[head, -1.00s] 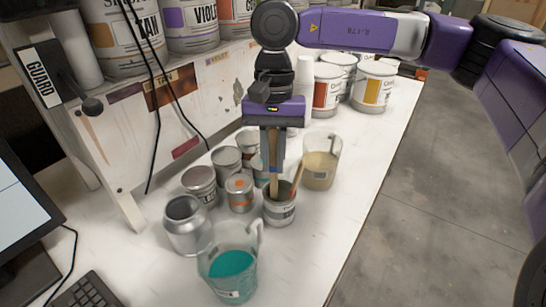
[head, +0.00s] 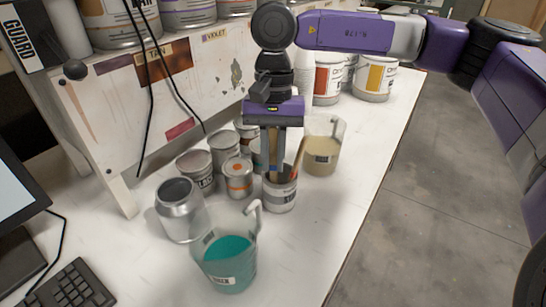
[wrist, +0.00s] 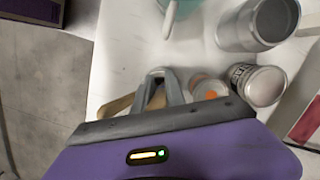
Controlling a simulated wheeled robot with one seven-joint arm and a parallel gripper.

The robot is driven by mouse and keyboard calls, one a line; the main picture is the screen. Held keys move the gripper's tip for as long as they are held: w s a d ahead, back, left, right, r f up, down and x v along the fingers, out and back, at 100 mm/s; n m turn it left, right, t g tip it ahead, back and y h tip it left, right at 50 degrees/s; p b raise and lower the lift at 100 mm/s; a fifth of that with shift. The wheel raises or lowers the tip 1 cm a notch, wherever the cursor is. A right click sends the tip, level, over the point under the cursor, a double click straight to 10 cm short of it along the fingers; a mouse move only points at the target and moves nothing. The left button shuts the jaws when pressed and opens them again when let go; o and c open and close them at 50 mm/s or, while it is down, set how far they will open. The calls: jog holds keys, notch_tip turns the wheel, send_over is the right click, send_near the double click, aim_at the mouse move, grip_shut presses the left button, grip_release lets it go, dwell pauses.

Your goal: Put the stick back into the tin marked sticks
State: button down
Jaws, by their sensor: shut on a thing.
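My gripper (head: 273,168) points straight down over a small open tin (head: 281,196) in the head view. It is shut on a thin wooden stick (head: 273,150), seen upright between the fingers. The fingertips are at the tin's mouth, and the stick's lower end is hidden. A second wooden stick (head: 298,158) leans out of the same tin to the right; a stick also shows in the wrist view (wrist: 116,106). The tin's label is too small to read. In the wrist view the fingers (wrist: 163,84) cover most of the tin.
A jug of teal liquid (head: 228,262) stands in front, and a jug of beige liquid (head: 322,158) behind right. An open metal can (head: 181,208), an orange-marked tin (head: 238,180) and other tins crowd the left. The white bench (head: 310,235) is bare to the right.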

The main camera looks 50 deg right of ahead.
aim_at(274, 135)
jog(key=c, duration=1.3)
grip_release()
jog(key=shift+w+d+r+b, duration=0.15)
jog(key=shift+d+r, duration=0.05)
jog(key=shift+r, duration=1.1)
jog(key=shift+w+d+r+b, duration=0.1)
jog(key=shift+d+r, duration=0.15)
jog(key=shift+r, duration=1)
jog(key=shift+w+d+r+b, duration=0.15)
jog(key=shift+d+r, duration=0.05)
jog(key=shift+r, duration=1.1)
jog(key=shift+s+a, duration=0.1)
